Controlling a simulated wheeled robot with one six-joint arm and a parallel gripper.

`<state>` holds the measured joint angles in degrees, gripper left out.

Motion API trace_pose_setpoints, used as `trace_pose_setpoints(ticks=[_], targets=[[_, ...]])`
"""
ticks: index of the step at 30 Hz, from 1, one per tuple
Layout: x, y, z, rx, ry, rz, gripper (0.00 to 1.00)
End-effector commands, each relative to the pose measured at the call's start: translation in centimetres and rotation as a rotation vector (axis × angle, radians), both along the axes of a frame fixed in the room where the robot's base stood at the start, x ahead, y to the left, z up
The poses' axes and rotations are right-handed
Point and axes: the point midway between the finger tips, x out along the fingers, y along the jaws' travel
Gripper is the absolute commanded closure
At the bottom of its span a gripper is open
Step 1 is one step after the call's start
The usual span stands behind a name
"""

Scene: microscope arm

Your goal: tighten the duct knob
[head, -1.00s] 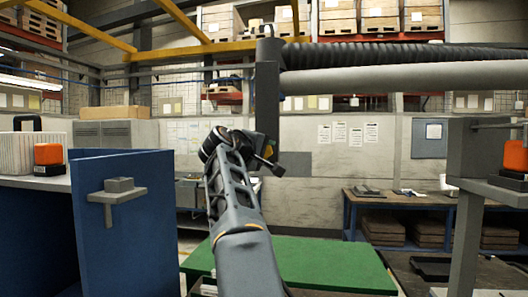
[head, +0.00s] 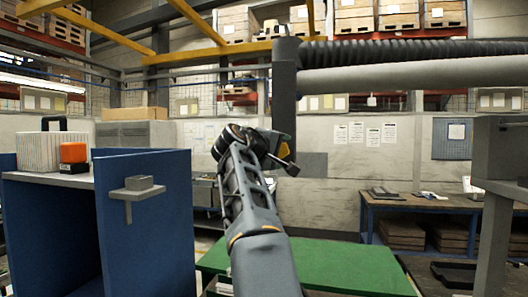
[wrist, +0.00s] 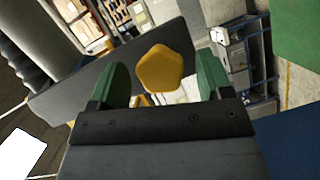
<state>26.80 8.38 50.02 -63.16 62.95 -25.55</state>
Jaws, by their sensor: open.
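The duct knob (wrist: 160,70) is a yellow, rounded, many-sided knob in the wrist view. It appears between the two green fingers of my gripper (wrist: 161,76), with a visible gap on each side. The fingers are open and I see no contact. I cannot tell how deep the knob sits between them. A dark grey upright post (head: 285,85) carries the duct (head: 410,78) in the head view. My gripper (head: 285,155) is by the post's lower part there. A small yellow patch shows at the gripper, but I cannot tell whether it is the knob.
A blue panelled stand (head: 150,225) with a grey bracket is at left. A green table top (head: 350,268) lies below my arm. A grey post (head: 492,220) stands at right. A blue workbench (head: 420,203) is against the back wall.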

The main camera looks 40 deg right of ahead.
Motion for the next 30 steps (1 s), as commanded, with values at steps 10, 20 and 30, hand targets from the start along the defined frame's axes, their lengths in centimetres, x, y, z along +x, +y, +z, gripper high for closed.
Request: trace_pose_setpoints(ticks=[10,20,30], targets=[[-1.3,7.0,0.5,-0.001,-0.005,0.006,0.28],[-2.1,11.3,1.1,0.001,-0.002,0.003,0.28],[-2.3,12.0,1.3,0.0,-0.002,0.0,0.28]])
